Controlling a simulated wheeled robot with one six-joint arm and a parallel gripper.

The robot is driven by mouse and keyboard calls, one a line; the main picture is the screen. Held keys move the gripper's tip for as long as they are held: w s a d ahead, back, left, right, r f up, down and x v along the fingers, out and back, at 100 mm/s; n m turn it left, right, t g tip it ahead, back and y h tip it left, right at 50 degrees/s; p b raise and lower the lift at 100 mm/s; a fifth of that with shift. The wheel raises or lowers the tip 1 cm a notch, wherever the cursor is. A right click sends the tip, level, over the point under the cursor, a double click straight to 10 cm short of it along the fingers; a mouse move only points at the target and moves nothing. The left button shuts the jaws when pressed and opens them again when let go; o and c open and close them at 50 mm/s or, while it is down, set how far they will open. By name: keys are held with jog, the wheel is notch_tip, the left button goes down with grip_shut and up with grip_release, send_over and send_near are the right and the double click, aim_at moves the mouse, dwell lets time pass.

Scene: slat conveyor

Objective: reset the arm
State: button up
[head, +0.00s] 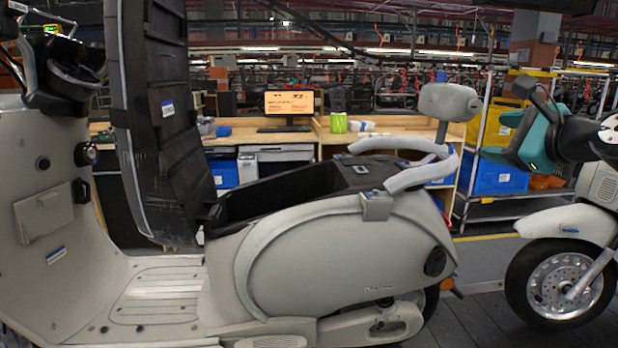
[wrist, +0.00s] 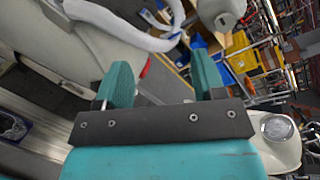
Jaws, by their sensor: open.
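My gripper (wrist: 162,88) shows in the wrist view with its two teal fingers apart and nothing between them. The fingers appear apart from the scooter.
Behind are a wooden workbench (head: 405,129) with a monitor (head: 289,103), and a rack with blue bins (head: 498,177) and yellow bins (head: 507,122). Dark slatted floor (head: 485,318) shows between the scooters.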

jog(key=s+a+f+n+g+y, duration=0.2)
jog(key=s+a+f+n+g, duration=0.25)
jog(key=a+n, duration=0.35)
jog(key=s+a+f+n+g+y, duration=0.1)
jog(key=s+a+f+n+g, duration=0.35)
jog(key=a, duration=0.45)
jog(key=s+a+f+n+g+h, duration=0.1)
jog(key=s+a+f+n+g, duration=0.1)
jog(key=s+n, duration=0.7)
jog(key=s+a+f+n+g+h, duration=0.1)
jog(key=s+a+f+n+g, duration=0.2)
jog(key=s+n, duration=0.5)
jog(key=shift+s+a+f+n+g, duration=0.2)
jog(key=shift+s+f+n+g, duration=0.15)
jog(key=shift+s+f+g, duration=0.55)
